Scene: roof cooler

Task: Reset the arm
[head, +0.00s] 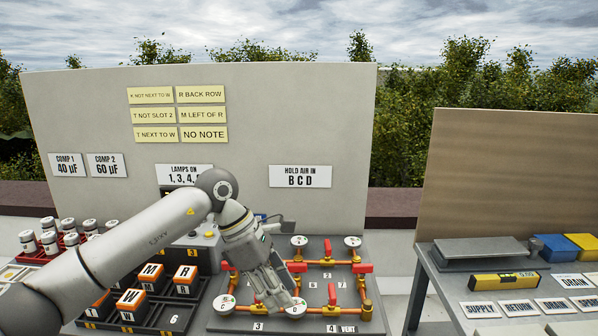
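My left arm comes in from the left and bends down at its wrist over the bench. My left gripper (278,293) points down over the front of the valve board (290,323), close to a round white gauge (296,308). Its fingers are small and seen at a slant, so I cannot tell whether they are open or shut, or whether they touch the gauge or the pipe. The gripper hides part of the orange pipes (348,309). My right gripper is not in view.
White canisters (49,242) stand in a red rack at left. A panel with notes (201,115) rises behind. A side table (440,285) stands at right, across a gap.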

